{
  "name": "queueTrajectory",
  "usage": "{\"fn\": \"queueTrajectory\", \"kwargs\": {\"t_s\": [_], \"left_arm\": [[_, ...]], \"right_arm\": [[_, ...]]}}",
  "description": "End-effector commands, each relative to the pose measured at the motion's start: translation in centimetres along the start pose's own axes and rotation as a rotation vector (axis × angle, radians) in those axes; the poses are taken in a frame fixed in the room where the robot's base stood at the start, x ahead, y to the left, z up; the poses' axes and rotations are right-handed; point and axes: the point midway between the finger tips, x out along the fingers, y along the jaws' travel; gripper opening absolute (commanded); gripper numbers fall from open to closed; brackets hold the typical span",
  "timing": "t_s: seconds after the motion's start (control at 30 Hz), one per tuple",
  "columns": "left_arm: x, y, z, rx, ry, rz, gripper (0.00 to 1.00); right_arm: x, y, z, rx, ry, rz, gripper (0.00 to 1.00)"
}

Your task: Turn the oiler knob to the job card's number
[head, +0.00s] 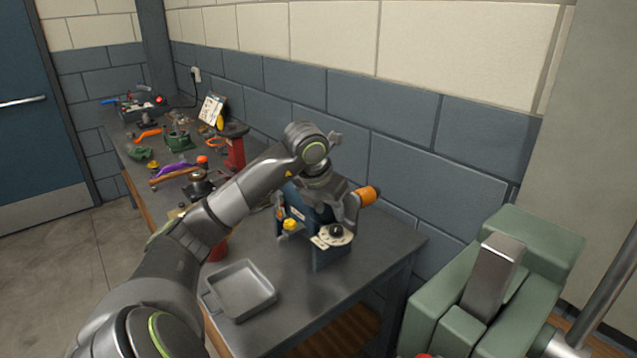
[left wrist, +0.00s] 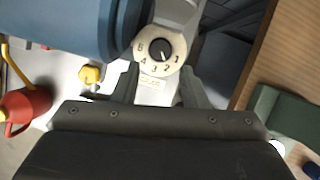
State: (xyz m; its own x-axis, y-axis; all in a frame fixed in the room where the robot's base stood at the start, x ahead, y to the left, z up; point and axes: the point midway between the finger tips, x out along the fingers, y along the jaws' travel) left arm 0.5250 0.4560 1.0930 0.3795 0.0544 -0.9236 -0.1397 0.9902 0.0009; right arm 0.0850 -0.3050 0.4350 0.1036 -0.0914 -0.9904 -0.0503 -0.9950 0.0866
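The oiler knob (left wrist: 161,48) is a round black knob on a pale dial plate (left wrist: 146,65) with printed digits around it. A small white mark shows on the knob; I cannot tell for sure which digit it points at. In the head view the knob (head: 336,230) sits on the front of a dark blue machine (head: 331,258). My left gripper (left wrist: 158,88) is open and empty, its fingers apart on either side below the dial, not touching the knob. It also shows above the machine in the head view (head: 328,200). A card (head: 211,108) leans at the wall, too small to read. My right gripper is out of view.
A yellow knob (head: 290,224) and an orange-ended cylinder (head: 369,195) are close to the dial. An empty grey tray (head: 268,296) lies at the bench's front. Tools and parts crowd the bench's far end. A green machine (head: 540,235) stands at the right.

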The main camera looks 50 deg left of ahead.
Motion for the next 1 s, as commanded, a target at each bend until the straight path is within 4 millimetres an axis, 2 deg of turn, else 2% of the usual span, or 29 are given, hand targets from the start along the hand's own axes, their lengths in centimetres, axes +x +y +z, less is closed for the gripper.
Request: {"fn": "queueTrajectory", "kwargs": {"t_s": [0.2,0.43,0.63,1.0], "left_arm": [[-5.4,0.1,0.1,0.001,-0.007,0.005,0.40],[-9.6,0.0,0.1,-0.001,-0.005,0.001,0.40],[-11.0,0.0,0.0,0.000,-0.002,0.000,0.40],[-11.1,0.0,0.0,0.000,-0.001,0.000,0.40]], "right_arm": [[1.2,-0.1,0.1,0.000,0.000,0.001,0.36],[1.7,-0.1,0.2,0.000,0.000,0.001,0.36],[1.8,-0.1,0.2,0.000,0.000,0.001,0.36],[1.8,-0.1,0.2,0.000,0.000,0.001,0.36]]}}
